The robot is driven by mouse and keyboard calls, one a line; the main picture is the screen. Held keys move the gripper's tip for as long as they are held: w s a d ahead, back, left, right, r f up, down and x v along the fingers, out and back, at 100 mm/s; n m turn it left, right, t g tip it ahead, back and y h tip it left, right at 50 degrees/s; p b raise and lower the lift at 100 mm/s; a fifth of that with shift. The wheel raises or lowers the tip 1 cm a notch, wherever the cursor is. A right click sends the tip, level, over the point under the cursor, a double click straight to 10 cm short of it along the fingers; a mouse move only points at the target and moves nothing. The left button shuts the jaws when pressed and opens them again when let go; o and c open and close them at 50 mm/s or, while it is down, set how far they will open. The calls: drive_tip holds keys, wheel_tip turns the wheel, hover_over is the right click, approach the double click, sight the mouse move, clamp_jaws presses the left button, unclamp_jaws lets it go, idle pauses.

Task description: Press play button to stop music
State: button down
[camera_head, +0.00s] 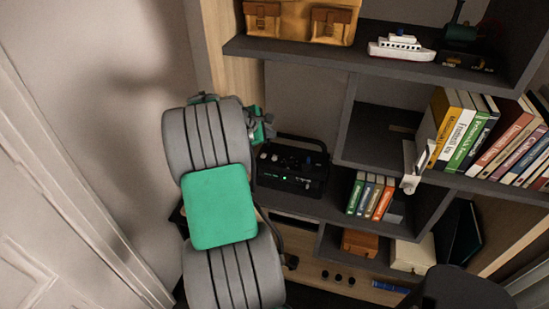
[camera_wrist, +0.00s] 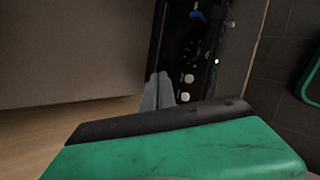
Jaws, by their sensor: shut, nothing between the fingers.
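The music player (camera_head: 292,168) is a black box with a top handle, standing on a dark shelf in the head view. A small green light shows on its front. In the wrist view the player (camera_wrist: 180,30) appears turned on its side, with dark knobs, two pale round buttons (camera_wrist: 188,78) and a green light (camera_wrist: 217,61). My gripper (camera_wrist: 158,77) is shut and empty, its grey fingertips near the panel beside the pale buttons. Contact cannot be told. In the head view my arm largely hides the gripper, and the play button's marking is unreadable.
Several books (camera_head: 478,135) stand on the right shelf, with smaller books (camera_head: 370,195) right of the player. A toy ship (camera_head: 401,47) and a brown bag (camera_head: 300,20) are on the upper shelf. Shelf boards and dividers surround the player. A bare wall is at left.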

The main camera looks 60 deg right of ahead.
drive_tip(key=shift+s+d+r+n, duration=0.15)
drive_tip(key=shift+d+r+n, duration=0.25)
drive_tip(key=shift+d, duration=0.1)
drive_tip(key=shift+f, duration=0.1)
drive_tip(key=b, duration=0.7)
hover_over(272, 161)
wheel_tip(272, 161, down, 7)
drive_tip(key=shift+s+r, duration=0.1)
drive_tip(key=shift+f, duration=0.95)
idle(0.5)
drive_tip(key=shift+f, duration=0.45)
